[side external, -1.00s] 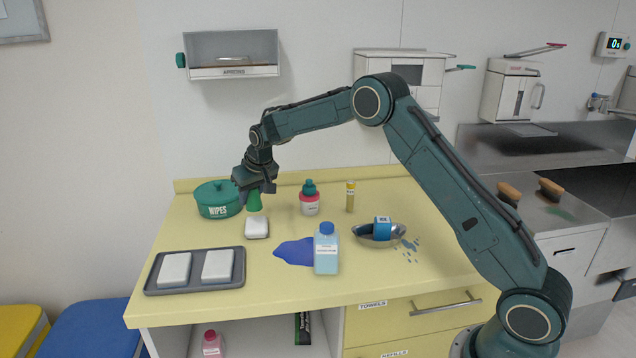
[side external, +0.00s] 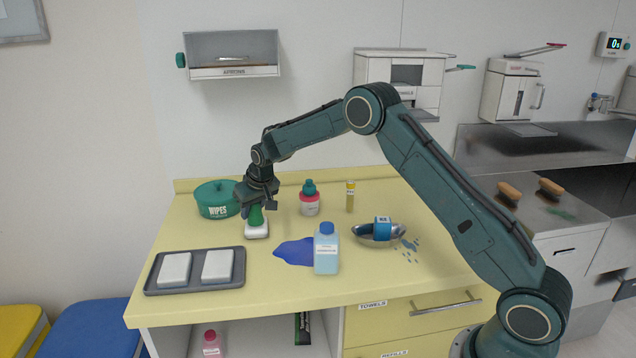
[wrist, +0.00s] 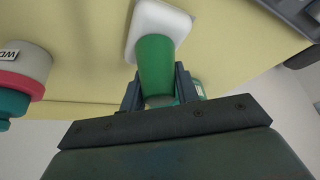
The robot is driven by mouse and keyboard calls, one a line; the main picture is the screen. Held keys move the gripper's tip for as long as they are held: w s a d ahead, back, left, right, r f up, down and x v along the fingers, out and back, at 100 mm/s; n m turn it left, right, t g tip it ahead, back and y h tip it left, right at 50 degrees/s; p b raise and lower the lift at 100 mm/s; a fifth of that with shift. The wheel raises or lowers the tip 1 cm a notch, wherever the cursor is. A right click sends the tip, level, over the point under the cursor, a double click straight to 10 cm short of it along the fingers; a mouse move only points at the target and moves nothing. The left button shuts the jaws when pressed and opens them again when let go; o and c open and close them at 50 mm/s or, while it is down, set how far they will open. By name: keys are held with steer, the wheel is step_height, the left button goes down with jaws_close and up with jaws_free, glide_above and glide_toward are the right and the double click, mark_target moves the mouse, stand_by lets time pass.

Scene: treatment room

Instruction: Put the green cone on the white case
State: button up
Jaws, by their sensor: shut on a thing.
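The green cone (side external: 256,216) is between the fingers of my gripper (side external: 257,205), which is shut on it. The white case (side external: 257,231) is a small rounded white block on the yellow counter. In the side view the cone's lower end is right at the case's top; I cannot tell whether it touches. In the wrist view the cone (wrist: 155,66) stands between my gripper's fingers (wrist: 159,85), and its far end overlaps the white case (wrist: 160,18).
A green wipes tub (side external: 217,200) stands close to the left of my gripper. A pink-and-green bottle (side external: 309,201), yellow tube (side external: 350,196), blue bottle (side external: 326,250) and metal bowl (side external: 366,239) stand to the right. A grey tray (side external: 195,290) with two white blocks lies in front.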

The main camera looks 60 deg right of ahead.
steer(key=shift+f, duration=0.15)
steer(key=o, duration=0.9)
steer(key=shift+o, duration=0.2)
steer(key=shift+v, duration=0.85)
steer(key=v, duration=1)
steer(key=shift+r, duration=0.3)
steer(key=shift+s, duration=0.1)
